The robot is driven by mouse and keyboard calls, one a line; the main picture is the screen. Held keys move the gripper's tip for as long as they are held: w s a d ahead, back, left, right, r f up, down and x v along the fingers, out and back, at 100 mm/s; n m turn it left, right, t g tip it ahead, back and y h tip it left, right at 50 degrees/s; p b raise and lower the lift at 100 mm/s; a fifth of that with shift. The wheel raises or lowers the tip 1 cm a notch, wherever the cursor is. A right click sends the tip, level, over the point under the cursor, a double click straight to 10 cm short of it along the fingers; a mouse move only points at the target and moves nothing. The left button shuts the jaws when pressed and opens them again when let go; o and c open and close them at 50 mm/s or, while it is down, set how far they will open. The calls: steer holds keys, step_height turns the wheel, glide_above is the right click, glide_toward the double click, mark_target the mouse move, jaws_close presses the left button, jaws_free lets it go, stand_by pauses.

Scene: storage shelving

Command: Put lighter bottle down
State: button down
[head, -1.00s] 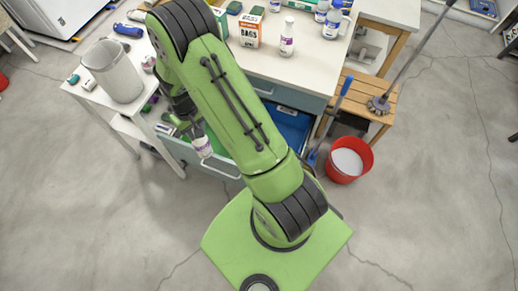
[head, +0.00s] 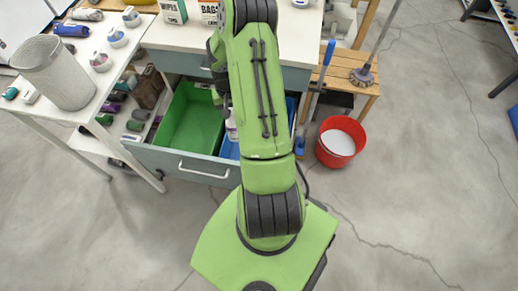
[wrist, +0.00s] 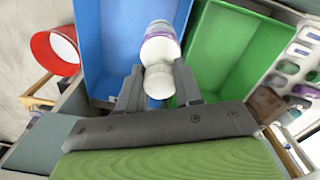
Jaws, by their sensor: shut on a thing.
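A white bottle with a purple label (wrist: 160,48) is between the fingers of my gripper (wrist: 158,88), which is shut on it, in the wrist view. In the head view the bottle (head: 231,126) shows partly beside my arm, and my gripper is mostly hidden behind the arm. The bottle is over an open drawer (head: 200,172). The drawer holds a green bin (head: 188,122) and a blue bin (head: 229,150). In the wrist view the bottle is in front of the blue bin (wrist: 112,42), near its edge with the green bin (wrist: 235,50). Both bins look empty where visible.
A white side table with a grey wastebasket (head: 55,75) and small items stands left of the drawer. A red bucket (head: 325,154) is on the floor at right, near a wooden stool (head: 345,78) and a blue-handled tool. The counter is behind the drawer.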

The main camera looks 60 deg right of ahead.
steer(key=s+d+f+m+b, duration=0.1)
steer(key=d+f+b, duration=0.1)
steer(key=f, duration=0.5)
steer(key=s+d+f+m+b, duration=0.1)
steer(key=s+d+f+b, duration=0.1)
steer(key=f+b, duration=0.3)
steer(key=s+d+f+b, duration=0.2)
steer(key=f+b, duration=0.1)
steer(key=f, duration=0.6)
steer(key=shift+s+m, duration=0.25)
steer(key=shift+m, duration=0.15)
steer(key=shift+f, duration=0.1)
steer(key=c, duration=0.8)
jaws_free()
steer(key=shift+o, duration=0.2)
steer(key=shift+d, duration=0.1)
